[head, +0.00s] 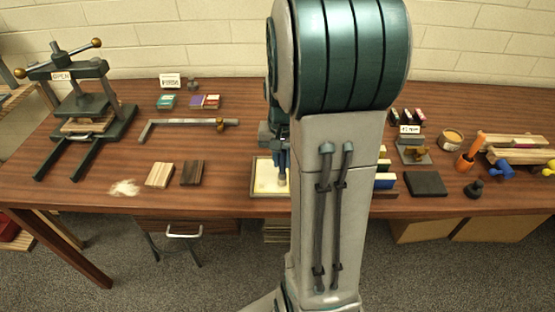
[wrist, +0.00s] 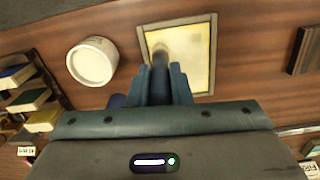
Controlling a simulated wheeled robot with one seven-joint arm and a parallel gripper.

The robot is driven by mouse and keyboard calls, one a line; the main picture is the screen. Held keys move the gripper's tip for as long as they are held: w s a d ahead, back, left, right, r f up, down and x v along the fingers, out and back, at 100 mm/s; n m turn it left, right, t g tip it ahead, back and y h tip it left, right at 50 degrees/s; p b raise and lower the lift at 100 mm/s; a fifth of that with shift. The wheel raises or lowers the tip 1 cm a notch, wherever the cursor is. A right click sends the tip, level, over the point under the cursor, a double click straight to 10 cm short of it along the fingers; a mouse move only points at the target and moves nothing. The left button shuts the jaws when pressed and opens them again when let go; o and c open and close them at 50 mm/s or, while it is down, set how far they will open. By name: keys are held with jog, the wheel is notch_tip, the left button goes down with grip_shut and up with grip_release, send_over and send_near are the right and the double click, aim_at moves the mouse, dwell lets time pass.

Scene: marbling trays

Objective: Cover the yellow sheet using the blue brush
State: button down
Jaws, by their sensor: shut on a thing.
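The yellow sheet (head: 268,180) is pale yellow and lies in a shallow tray with a light rim (wrist: 146,45), at the table's front edge in the head view. The sheet also fills the tray in the wrist view (wrist: 190,65). I cannot tell whether the bristles touch the sheet. My arm hides the tray's right side.
A white round tub (wrist: 92,62) stands beside the tray in the wrist view. Blue and yellow blocks (head: 384,181) and a dark slab (head: 426,184) are to the right. Wooden blocks (head: 160,174) and a press (head: 88,108) are to the left.

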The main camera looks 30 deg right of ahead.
notch_tip(320, 180, up, 8)
jog(key=s+d+p, duration=0.1)
jog(key=p, duration=0.4)
jog(key=shift+d+p, duration=0.3)
jog(key=shift+d, duration=0.1)
jog(key=shift+s, duration=0.1)
dwell(0.6)
